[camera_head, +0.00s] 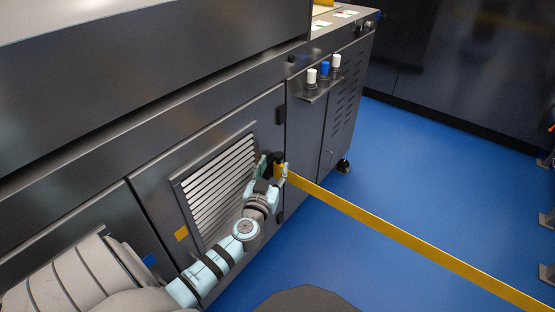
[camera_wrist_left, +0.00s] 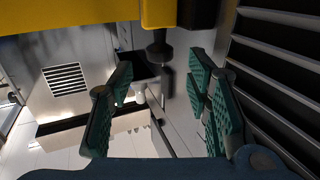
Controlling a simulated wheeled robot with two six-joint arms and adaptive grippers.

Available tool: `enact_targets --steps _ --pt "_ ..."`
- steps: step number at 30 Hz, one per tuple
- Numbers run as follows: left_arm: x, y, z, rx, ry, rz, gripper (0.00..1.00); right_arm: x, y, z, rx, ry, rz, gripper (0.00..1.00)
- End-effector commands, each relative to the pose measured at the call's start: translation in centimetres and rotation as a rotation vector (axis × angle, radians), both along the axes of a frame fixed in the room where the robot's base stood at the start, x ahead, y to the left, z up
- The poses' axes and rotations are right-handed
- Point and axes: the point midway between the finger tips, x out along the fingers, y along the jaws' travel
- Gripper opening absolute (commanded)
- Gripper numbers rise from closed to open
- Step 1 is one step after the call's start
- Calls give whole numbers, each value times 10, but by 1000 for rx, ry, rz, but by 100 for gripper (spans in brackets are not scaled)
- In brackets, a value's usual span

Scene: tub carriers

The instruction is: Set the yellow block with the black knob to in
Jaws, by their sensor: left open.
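The yellow block (camera_head: 279,170) sits at the edge of the grey machine, beside the slatted vent, with a dark part on top. In the left wrist view the yellow block (camera_wrist_left: 85,14) fills the top left, and a black knob (camera_wrist_left: 159,48) hangs below it. My left gripper (camera_head: 273,172) is at the block. Its green-padded fingers (camera_wrist_left: 160,85) are open, one on each side below the knob, with a gap between them. Contact with the knob cannot be told. My right gripper is not in view.
The slatted vent (camera_head: 218,190) is close to my left arm. A small shelf with white and blue bottles (camera_head: 325,70) is on the machine above. The floor to the right is mostly clear.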

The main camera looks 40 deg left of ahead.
Motion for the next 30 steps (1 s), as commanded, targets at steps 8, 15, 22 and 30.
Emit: enact_targets --steps 8,15,22,30 --pt "41 18 -2 -1 2 1 44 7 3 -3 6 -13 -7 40" --pt "44 19 -2 -1 3 -1 44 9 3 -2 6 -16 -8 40" --pt "43 19 -2 -1 3 -1 16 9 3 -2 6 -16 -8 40" --pt "43 19 -2 -1 3 0 0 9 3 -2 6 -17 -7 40"
